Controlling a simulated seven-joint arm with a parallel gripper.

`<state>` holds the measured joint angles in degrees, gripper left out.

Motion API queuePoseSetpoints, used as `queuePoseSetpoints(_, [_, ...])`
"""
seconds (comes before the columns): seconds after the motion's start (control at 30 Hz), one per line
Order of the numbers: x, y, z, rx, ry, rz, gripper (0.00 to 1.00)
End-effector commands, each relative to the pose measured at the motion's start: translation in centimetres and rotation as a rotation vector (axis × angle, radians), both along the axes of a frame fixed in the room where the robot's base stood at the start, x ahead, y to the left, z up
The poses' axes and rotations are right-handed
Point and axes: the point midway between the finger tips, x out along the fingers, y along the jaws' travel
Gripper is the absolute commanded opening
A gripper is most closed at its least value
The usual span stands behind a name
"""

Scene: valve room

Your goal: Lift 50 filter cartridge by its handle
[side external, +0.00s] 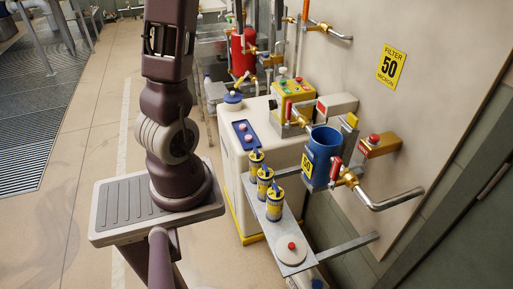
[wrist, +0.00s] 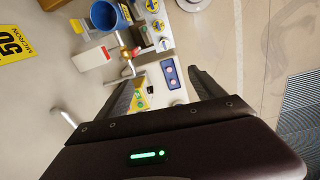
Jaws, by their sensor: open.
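Several yellow filter cartridges with blue handles stand upright in a row on a grey shelf (side external: 264,223): a far one (side external: 257,161), a middle one (side external: 265,182) and a near one (side external: 275,205). Their labels are too small to tell which is the 50. In the wrist view, the row shows from above at the top, with one cartridge (wrist: 158,25) in its middle. My gripper (wrist: 161,76) is open and empty in the wrist view, its two dark fingers spread wide, apart from the cartridges. The side view does not show it.
A blue housing (side external: 321,158) with a yellow 50 label hangs beside the row, with brass valves and a pipe (side external: 385,202). A white cabinet (side external: 236,140) with a yellow button box (side external: 294,98) stands behind. A yellow FILTER 50 MICRON sign (side external: 391,67) is on the wall.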

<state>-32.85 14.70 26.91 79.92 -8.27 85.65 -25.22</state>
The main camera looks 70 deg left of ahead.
Motion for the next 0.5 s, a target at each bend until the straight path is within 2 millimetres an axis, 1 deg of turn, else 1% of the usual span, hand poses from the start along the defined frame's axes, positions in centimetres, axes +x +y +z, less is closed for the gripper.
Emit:
queuePoseSetpoints(0.03, [-0.4,1.8,-0.7,-0.004,0.026,0.062,0.78])
queuePoseSetpoints(0.07, [-0.6,2.8,-1.1,-0.008,0.041,0.099,0.78])
queuePoseSetpoints(0.17, [-0.7,2.5,-3.7,-0.013,0.041,0.1,0.78])
queuePoseSetpoints(0.2, [-0.7,2.5,-5.0,-0.014,0.042,0.099,0.78])
queuePoseSetpoints(0.27, [-0.7,2.4,-7.0,-0.014,0.042,0.098,0.78])
queuePoseSetpoints(0.3, [-0.7,2.4,-8.7,-0.015,0.043,0.098,0.78])
queuePoseSetpoints(0.37, [-0.7,2.4,-11.2,-0.015,0.044,0.098,0.78])
queuePoseSetpoints(0.4, [-0.8,2.3,-13.1,-0.015,0.045,0.097,0.78])
queuePoseSetpoints(0.47, [-0.9,2.3,-16.1,-0.017,0.047,0.099,0.78])
queuePoseSetpoints(0.5, [-0.9,2.3,-18.3,-0.019,0.047,0.098,0.78])
